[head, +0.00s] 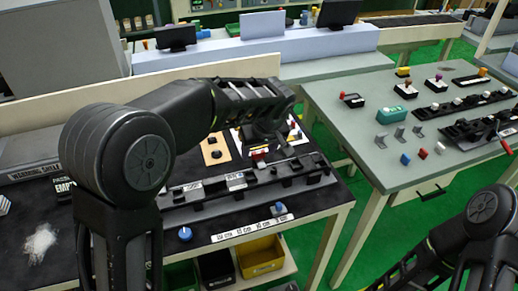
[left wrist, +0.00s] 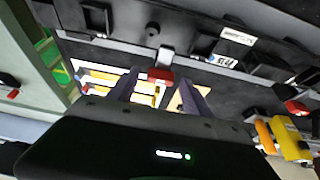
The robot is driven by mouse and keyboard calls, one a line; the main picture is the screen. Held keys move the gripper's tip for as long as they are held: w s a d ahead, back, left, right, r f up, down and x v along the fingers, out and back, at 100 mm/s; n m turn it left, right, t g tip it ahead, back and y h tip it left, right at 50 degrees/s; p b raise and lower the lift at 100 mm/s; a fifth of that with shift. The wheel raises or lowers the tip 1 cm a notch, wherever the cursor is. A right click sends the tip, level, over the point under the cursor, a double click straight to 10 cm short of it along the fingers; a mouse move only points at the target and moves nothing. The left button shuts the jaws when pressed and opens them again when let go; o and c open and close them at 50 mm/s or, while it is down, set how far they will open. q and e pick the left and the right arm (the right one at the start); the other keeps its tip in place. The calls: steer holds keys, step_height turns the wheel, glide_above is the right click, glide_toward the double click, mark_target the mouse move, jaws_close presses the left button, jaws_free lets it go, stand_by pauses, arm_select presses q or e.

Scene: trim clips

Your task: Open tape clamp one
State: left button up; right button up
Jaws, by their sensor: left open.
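My left gripper (head: 264,142) reaches down over the back of the dark workbench in the head view. In the left wrist view its two dark fingers (left wrist: 160,88) are apart, one on each side of a small red clamp piece (left wrist: 160,75). A grey metal tab (left wrist: 166,56) stands just beyond that piece. Whether the fingers touch the red piece cannot be told. A red piece (head: 259,155) also shows below the gripper in the head view. Another red piece (left wrist: 297,107) sits at the right in the wrist view. No clamp number is readable. My right gripper is out of view.
A long black rail fixture (head: 250,186) with labels lies along the bench. A blue knob (head: 185,233) and a label strip (head: 240,231) are near the front. A yellow bin (head: 260,256) is below. A grey-green table (head: 350,125) with several parts stands right, across a gap.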

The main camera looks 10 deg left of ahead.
arm_select(q)
steer(key=shift+c, duration=0.6)
jaws_close()
steer(key=shift+m+b, duration=0.35)
steer(key=shift+m, duration=0.05)
steer(key=shift+a+f+m+h+b, duration=0.1)
steer(key=shift+m+h+b, duration=0.4)
steer(key=shift+m, duration=0.4)
steer(key=m+h, duration=0.1)
steer(key=m, duration=0.1)
steer(key=shift+s+a+m+b, duration=0.1)
steer(key=shift+m+b, duration=0.2)
steer(key=m+h, duration=0.1)
steer(key=m, duration=0.3)
steer(key=shift+a+h, duration=0.1)
steer(key=shift+h, duration=0.3)
steer(key=m, duration=0.2)
steer(key=m+h, duration=0.1)
steer(key=m, duration=0.2)
steer(key=shift+m+g+h+p, duration=0.3)
steer(key=shift+g+p, duration=0.1)
steer(key=shift+a, duration=0.1)
